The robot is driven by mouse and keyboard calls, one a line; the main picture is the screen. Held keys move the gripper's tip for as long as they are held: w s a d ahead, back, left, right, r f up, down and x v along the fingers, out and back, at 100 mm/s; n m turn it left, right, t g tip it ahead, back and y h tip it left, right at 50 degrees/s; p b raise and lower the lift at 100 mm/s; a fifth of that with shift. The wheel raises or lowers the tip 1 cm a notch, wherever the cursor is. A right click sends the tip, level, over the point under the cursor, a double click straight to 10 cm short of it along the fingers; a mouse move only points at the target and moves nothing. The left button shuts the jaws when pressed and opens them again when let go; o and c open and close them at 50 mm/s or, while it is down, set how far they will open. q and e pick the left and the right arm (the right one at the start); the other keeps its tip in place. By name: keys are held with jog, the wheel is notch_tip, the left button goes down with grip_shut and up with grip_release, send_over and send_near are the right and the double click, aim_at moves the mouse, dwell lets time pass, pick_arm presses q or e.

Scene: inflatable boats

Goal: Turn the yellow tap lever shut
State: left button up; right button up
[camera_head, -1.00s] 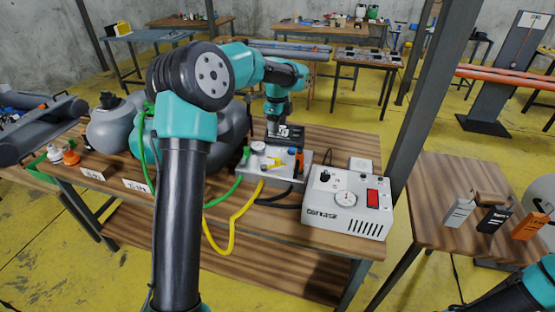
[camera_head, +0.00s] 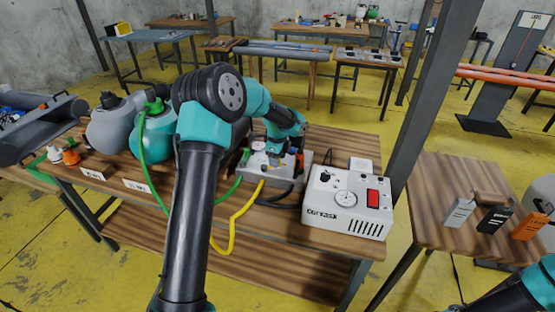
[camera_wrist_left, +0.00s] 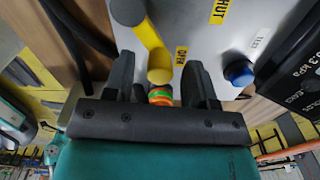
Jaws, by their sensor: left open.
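The yellow tap lever (camera_wrist_left: 150,42) shows in the left wrist view on a pale grey panel (camera_wrist_left: 205,60), its rounded end by the yellow OPEN label (camera_wrist_left: 180,56). The SHUT label (camera_wrist_left: 218,11) is farther up to the right. My left gripper (camera_wrist_left: 170,75) is open, one finger on each side of the lever's end; I cannot tell whether either touches it. In the head view this gripper (camera_head: 284,152) is low over the grey tap box (camera_head: 258,169) and largely covers the lever. My right arm shows at the lower right; its gripper is out of view.
A blue knob (camera_wrist_left: 238,72) sits on the panel near the right finger. A white pump unit (camera_head: 340,205) with a gauge and red switch stands just right of the tap box. Yellow (camera_head: 236,225) and green hoses hang at the table's front. Grey and teal rounded objects stand at left.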

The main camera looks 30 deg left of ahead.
pick_arm(q)
jog(key=shift+f, duration=0.25)
jog(key=c, duration=0.9)
